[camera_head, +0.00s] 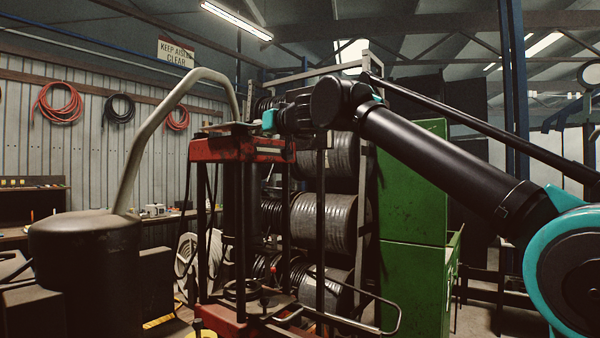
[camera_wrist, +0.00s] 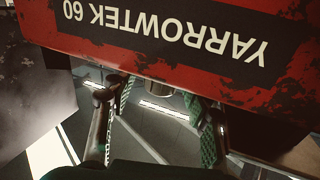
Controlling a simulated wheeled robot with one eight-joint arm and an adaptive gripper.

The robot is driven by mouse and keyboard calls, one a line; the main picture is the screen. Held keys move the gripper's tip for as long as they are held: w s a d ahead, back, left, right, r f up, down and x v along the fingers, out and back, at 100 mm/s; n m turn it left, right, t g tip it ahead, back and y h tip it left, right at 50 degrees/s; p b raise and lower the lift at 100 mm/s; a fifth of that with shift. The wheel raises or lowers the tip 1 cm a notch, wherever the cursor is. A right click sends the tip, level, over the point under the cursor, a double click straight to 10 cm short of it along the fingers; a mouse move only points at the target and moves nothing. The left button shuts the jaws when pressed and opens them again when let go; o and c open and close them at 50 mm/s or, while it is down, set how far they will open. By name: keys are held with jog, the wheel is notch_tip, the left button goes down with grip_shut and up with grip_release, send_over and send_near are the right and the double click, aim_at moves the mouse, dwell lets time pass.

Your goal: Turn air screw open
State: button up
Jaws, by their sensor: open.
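My gripper (camera_wrist: 160,97) is open, with one green-padded finger on each side of that part. I cannot tell whether either finger touches it. In the head view the fingertips are hidden.
A dark tank (camera_head: 85,260) stands at the front left. Hose reels (camera_head: 325,220) are stacked behind the crimper, and a green cabinet (camera_head: 412,205) stands right of them. A workbench (camera_head: 30,208) and hanging hoses (camera_head: 57,103) are along the left wall.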

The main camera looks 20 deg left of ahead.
jog(key=n+g+y, duration=0.2)
jog(key=n+g, duration=0.2)
jog(key=g, duration=0.1)
jog(key=shift+w+g, duration=0.1)
jog(key=shift+g, duration=0.2)
jog(key=n+g, duration=0.2)
jog(key=g, duration=0.1)
jog(key=n+g, duration=0.2)
jog(key=g, duration=0.2)
jog(key=shift+n+y, duration=0.3)
jog(key=shift+y, duration=0.1)
jog(key=shift+g, duration=0.3)
jog(key=shift+d, duration=0.3)
jog(key=w+d, duration=0.3)
jog(key=d, duration=1.4)
jog(key=w+d+f+m+t+h, duration=0.1)
jog(key=d+f+m+h, duration=0.1)
jog(key=f, duration=1.1)
jog(key=w+d+f+m+t+h, duration=0.2)
jog(key=d+f, duration=0.4)
jog(key=f, duration=0.7)
jog(key=shift+w+m+h, duration=0.2)
jog(key=shift+m+h, duration=0.4)
jog(key=shift+m, duration=0.4)
jog(key=shift+r, duration=0.15)
